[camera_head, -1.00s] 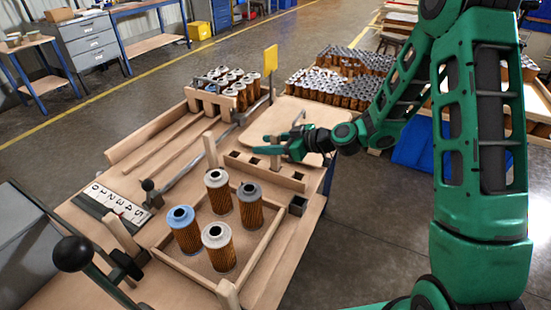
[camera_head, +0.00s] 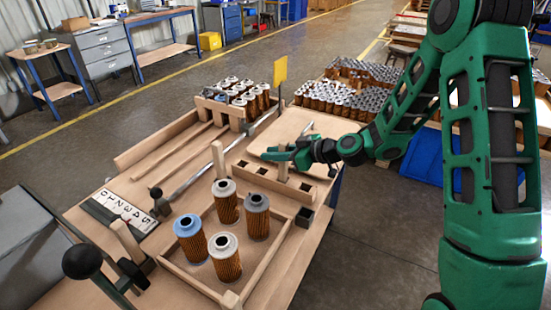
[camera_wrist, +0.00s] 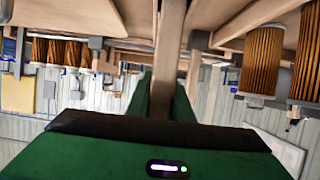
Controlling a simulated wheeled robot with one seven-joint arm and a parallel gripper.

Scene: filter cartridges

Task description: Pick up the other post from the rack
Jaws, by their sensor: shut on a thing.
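My gripper (camera_head: 278,156) is shut on a wooden post (camera_wrist: 171,50), which passes upright between its fingers in the wrist view. In the head view the lower part of the post (camera_head: 283,173) shows just below the fingers, over the rack (camera_head: 250,176), a wooden strip with dark square holes. I cannot tell whether its foot is still inside a hole. The other holes in view look empty. Another post (camera_head: 218,160) stands upright at the back corner of the cartridge tray (camera_head: 262,262).
The tray holds several cartridges, one blue-topped (camera_head: 188,238). A dark square socket (camera_head: 305,217) is at its right corner. A pale board (camera_head: 300,130) lies behind the rack. A yellow flag (camera_head: 280,70) and crated cartridges (camera_head: 240,97) stand farther back. A black knob lever (camera_head: 83,262) is front left.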

